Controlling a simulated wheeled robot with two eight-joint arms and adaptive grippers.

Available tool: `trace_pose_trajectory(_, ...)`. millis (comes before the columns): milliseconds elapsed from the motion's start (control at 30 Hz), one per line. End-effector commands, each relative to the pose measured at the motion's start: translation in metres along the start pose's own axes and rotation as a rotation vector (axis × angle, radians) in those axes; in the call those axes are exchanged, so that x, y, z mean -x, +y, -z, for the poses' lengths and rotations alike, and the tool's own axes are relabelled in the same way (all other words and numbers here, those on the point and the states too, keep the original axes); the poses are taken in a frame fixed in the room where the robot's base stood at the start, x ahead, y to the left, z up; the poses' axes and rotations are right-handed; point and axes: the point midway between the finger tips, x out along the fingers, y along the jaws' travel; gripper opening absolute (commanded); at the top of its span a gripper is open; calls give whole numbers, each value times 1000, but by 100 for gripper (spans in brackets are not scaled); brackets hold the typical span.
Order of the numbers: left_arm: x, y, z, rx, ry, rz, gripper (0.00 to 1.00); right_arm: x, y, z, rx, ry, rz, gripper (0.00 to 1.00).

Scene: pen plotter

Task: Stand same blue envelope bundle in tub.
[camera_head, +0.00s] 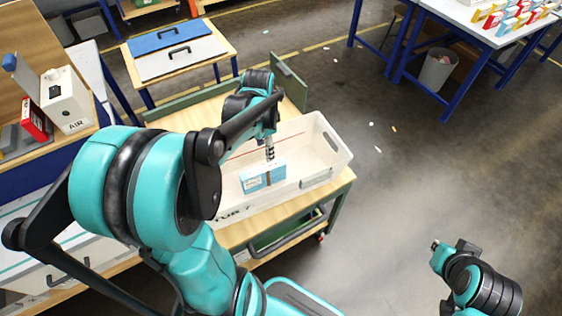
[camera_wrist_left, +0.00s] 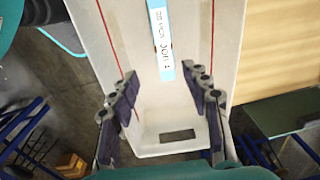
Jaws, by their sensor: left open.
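The blue envelope bundle (camera_head: 262,178), light blue and white with a brown band, stands on edge inside the white tub (camera_head: 335,150). In the left wrist view the bundle (camera_wrist_left: 161,40) shows as a narrow upright strip with print, near the middle of the tub (camera_wrist_left: 150,138). My left gripper (camera_head: 269,150) is above the bundle in the head view.
The tub rests on a wooden-topped cart (camera_head: 338,184) with a handle. A side table (camera_head: 200,68) holds blue and grey panels. An AIR box (camera_head: 65,100) stands on the left bench. A bin (camera_head: 438,70) is under the far table. The floor at right is mostly free.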

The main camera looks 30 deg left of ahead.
Motion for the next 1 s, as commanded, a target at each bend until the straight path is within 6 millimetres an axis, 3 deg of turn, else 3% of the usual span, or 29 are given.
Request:
trace_pose_trajectory(233,44,79,20,212,202,135,48,0,0,0,0,0,0,0)
trace_pose_trajectory(400,59,129,24,369,384,161,48,0,0,0,0,0,0,0)
trace_pose_trajectory(500,62,149,24,440,471,153,48,0,0,0,0,0,0,0)
trace_pose_trajectory(700,63,167,24,511,556,131,48,0,0,0,0,0,0,0)
trace_pose_trajectory(1000,63,167,24,519,563,128,48,-1,0,0,0,0,0,0)
